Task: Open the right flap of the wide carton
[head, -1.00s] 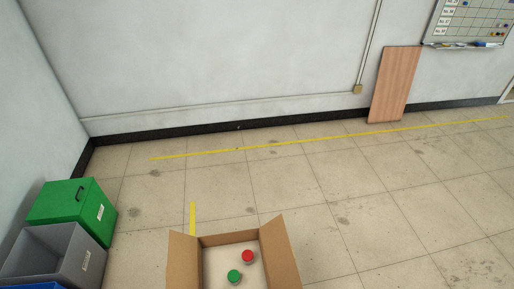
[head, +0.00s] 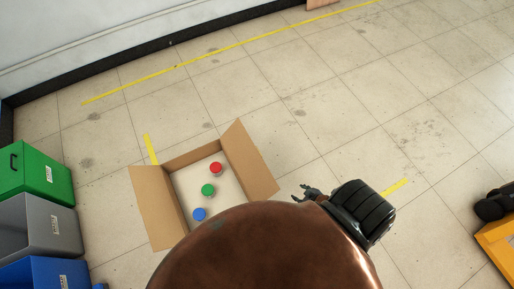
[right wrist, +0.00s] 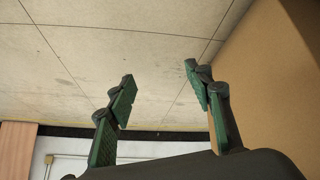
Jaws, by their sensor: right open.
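The wide carton (head: 147,200) stands on the floor, open at the top. Its right flap (head: 250,158) is raised and leans outward to the right; its left flap also leans outward. Red, green and blue round-topped items are inside. My right gripper (head: 306,192) is just right of the right flap, with a gap in the head view. In the right wrist view the gripper (right wrist: 160,74) is open and empty. A large cardboard surface (right wrist: 262,85) fills the right side there, close to the right finger; I cannot tell if they touch. My left gripper is out of view.
Green (head: 30,172), grey (head: 40,225) and blue (head: 50,272) bins line the left side. An orange object (head: 498,240) with a black part is at the right edge. Floor behind and right of the carton is clear. My brown arm hides the carton's near side.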

